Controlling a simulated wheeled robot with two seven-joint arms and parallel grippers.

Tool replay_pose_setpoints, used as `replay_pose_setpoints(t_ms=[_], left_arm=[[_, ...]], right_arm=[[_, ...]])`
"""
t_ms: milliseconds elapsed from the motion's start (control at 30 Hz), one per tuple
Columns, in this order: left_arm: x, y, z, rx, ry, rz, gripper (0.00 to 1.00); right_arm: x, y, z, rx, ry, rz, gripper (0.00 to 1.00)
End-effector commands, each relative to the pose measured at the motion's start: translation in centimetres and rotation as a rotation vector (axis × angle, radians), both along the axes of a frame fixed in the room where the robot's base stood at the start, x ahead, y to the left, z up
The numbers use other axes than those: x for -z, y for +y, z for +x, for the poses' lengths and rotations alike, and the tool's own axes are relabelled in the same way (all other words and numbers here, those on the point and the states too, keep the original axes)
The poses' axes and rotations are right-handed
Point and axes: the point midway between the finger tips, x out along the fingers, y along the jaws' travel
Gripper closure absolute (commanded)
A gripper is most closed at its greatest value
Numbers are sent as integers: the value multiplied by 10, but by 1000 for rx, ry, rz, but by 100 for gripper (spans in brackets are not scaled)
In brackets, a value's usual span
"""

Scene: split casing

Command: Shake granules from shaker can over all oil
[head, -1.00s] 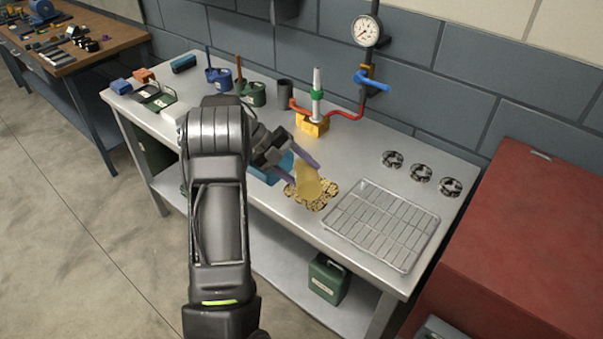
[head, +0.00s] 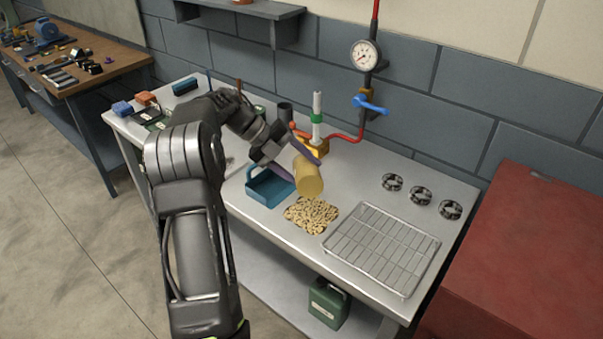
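The yellow shaker can (head: 308,178) is held tilted above the bench, a little beyond the granules. My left gripper (head: 300,165) is shut on the can, its fingers on either side of it. A patch of tan granules (head: 312,214) lies on the metal bench top (head: 375,180) below the can, left of the wire rack. The patch looks speckled with small dark gaps. I cannot tell whether bare oil shows between the granules. My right gripper is not in view.
A blue open tray (head: 262,192) sits left of the granules. The red pipe, gauge (head: 365,54) and blue-handled valve (head: 370,104) stand at the back wall.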

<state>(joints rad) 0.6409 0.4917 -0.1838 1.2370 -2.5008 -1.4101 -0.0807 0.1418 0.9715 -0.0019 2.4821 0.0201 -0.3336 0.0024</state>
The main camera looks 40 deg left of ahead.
Motion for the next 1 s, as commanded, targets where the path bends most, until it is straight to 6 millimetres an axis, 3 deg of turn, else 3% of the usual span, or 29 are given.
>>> replay_pose_setpoints(t_ms=[333,1000], left_arm=[[1,-1,1,1,-24,22,100],[-13,-1,0,0,-388,399,100]], right_arm=[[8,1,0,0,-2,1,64],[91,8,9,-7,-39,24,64]])
